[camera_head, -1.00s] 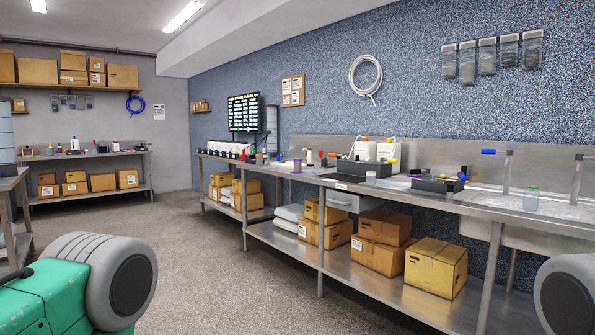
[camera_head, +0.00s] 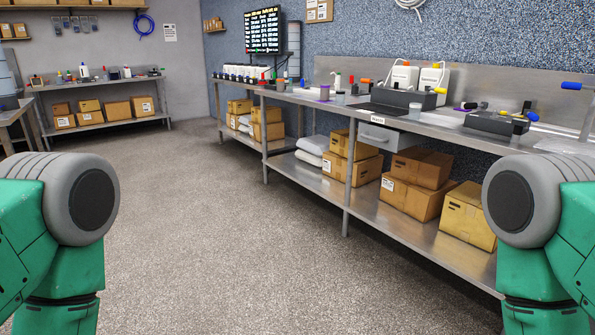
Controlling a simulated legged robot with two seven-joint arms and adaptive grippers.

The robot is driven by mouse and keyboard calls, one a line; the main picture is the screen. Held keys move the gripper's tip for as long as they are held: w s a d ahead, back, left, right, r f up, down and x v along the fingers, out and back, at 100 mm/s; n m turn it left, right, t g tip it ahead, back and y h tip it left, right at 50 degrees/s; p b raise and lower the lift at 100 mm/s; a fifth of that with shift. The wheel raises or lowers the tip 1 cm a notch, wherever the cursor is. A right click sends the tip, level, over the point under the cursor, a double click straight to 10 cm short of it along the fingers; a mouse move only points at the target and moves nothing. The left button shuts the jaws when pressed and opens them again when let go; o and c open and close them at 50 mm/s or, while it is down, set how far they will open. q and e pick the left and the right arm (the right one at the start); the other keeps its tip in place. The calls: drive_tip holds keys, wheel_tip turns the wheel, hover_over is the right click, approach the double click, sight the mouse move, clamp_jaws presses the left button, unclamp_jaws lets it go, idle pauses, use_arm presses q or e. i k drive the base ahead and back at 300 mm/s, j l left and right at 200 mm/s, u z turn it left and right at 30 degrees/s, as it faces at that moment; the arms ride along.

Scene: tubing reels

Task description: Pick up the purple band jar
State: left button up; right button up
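A small jar with purple on it (camera_head: 324,93) stands on the long steel bench (camera_head: 345,108) along the right wall, at some distance from me. It looks upright, but it is too small to make out the band clearly. Parts of my green and grey arms show at the lower left and lower right. Neither of my grippers is in view, so nothing shows of what they hold.
A black holder (camera_head: 400,97) with white jugs stands right of the jar. A drawer (camera_head: 390,137) hangs under the bench, and cardboard boxes (camera_head: 409,199) sit on its lower shelf. The grey floor (camera_head: 230,240) ahead is clear. Another bench (camera_head: 100,84) stands at the back left.

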sight(325, 88)
drive_tip(key=i+j, duration=0.1)
drive_tip(key=i, duration=2.3)
drive_tip(key=k+j+u, duration=0.05)
drive_tip(key=j, duration=0.05)
